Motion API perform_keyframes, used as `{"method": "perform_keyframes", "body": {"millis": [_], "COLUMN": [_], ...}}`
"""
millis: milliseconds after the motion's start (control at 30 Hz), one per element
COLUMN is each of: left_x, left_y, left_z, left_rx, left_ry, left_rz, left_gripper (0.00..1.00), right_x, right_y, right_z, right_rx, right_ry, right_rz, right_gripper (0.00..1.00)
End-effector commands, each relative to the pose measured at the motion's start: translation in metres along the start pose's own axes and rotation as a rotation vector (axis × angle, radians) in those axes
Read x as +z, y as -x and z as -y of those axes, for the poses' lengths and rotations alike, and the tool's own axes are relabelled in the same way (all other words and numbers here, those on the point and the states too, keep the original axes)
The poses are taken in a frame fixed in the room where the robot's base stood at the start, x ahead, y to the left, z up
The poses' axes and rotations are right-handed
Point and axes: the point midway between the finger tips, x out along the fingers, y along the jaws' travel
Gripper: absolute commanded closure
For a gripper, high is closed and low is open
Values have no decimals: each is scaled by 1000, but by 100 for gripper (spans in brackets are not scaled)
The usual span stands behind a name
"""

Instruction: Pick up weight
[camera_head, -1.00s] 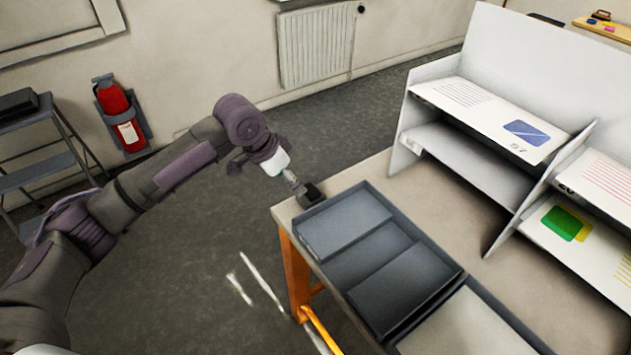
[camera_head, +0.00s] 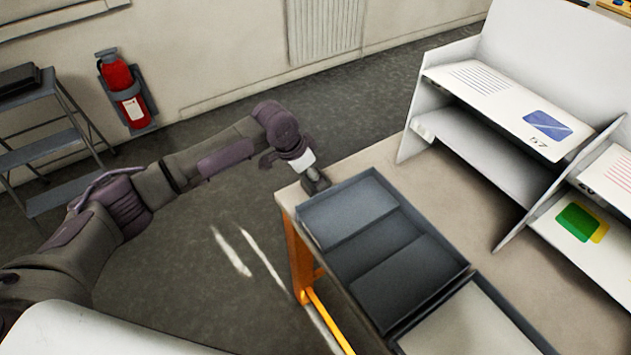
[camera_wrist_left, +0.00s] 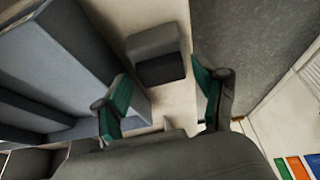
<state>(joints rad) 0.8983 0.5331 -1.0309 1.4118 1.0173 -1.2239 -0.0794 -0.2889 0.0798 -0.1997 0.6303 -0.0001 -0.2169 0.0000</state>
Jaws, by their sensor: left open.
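The weight looks to be a small dark grey block (camera_wrist_left: 157,55) on the pale table top, seen in the left wrist view. My left gripper (camera_wrist_left: 163,92) is open, with its two green-padded fingers apart. The block lies ahead of the fingertips and roughly in line with the gap between them; I cannot tell how far off. In the head view my left gripper (camera_head: 316,181) is low over the table's far left corner, and it mostly hides the block there. My right gripper is not in view.
A dark tray (camera_head: 452,288) with grey compartments sits right beside the gripper; its wall also shows in the left wrist view (camera_wrist_left: 75,48). A second tray (camera_head: 500,310) stands nearer. White shelving (camera_head: 490,150) stands at the back of the table (camera_head: 385,160). Open floor lies left of the table.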

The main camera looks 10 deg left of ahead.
Motion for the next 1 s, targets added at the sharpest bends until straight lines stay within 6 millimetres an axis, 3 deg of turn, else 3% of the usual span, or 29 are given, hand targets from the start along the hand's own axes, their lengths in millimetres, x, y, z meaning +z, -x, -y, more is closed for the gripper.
{"method": "perform_keyframes", "body": {"millis": [200,467,900,1000], "left_x": [0,0,0,-2], "left_y": [-29,-33,-33,-32], "left_z": [0,1,0,1], "left_rx": [1,0,0,-1], "left_ry": [0,0,0,0], "left_rz": [0,0,-1,-5], "left_gripper": [29,29,99,99], "right_x": [6,20,16,16], "right_y": [2,3,2,2], "right_z": [2,4,3,3], "right_rx": [-2,-5,-4,-4], "right_ry": [0,0,0,0], "right_rz": [11,32,27,26], "right_gripper": [65,65,65,65]}}
